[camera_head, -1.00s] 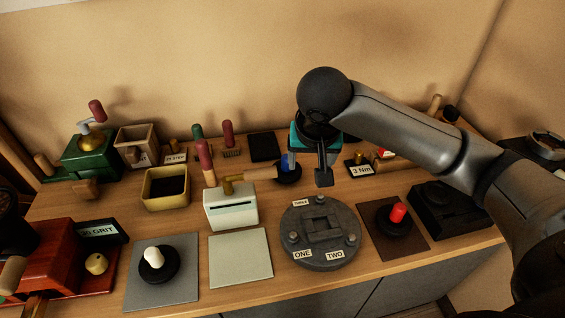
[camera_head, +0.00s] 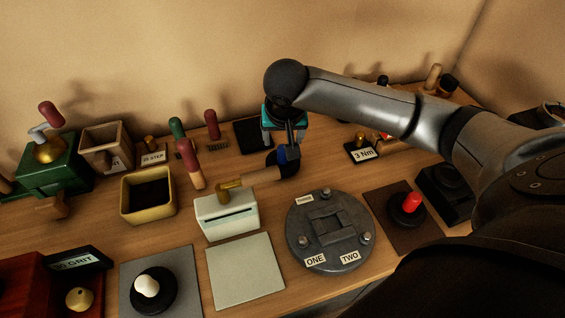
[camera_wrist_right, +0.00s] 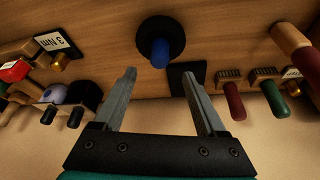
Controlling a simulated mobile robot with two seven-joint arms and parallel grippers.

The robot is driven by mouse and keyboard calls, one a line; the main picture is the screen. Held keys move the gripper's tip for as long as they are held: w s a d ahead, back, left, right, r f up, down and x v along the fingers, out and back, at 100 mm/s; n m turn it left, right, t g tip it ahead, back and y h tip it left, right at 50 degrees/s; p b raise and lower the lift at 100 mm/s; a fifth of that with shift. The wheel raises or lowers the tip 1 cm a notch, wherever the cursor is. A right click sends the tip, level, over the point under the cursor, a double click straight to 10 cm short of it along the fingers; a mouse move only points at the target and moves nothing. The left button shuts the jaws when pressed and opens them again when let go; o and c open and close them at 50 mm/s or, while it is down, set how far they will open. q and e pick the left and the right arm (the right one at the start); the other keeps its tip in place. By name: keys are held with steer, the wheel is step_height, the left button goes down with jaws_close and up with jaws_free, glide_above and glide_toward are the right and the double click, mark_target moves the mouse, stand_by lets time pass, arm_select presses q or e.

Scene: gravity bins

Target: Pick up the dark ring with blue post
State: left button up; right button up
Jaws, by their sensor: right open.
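The dark ring (camera_head: 289,169) with its upright blue post (camera_head: 281,155) stands on the wooden bench, behind and right of the white box. In the head view my right gripper (camera_head: 284,149) is over it and partly hides it. In the right wrist view the ring (camera_wrist_right: 174,33) and blue post (camera_wrist_right: 160,54) show whole, just beyond the fingertips. My right gripper (camera_wrist_right: 159,74) is open and empty, with the post lined up between its two fingers but short of them. My left gripper is not in view.
A wooden handle (camera_head: 262,175) from the white box (camera_head: 228,214) reaches close to the ring. A dark square pad (camera_head: 252,135) lies behind. A round grey fixture (camera_head: 329,231) stands in front. Other rings carry a red post (camera_head: 412,202) and a white post (camera_head: 147,286).

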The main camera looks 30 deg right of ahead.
mark_target(283, 158)
steer(key=b+x, duration=0.1)
steer(key=x, duration=0.5)
steer(key=shift+w+d+f, duration=0.1)
steer(key=shift+w+f, duration=0.05)
steer(key=shift+f, duration=0.1)
jaws_close()
stand_by(0.4)
stand_by(0.8)
steer(key=shift+r, duration=0.1)
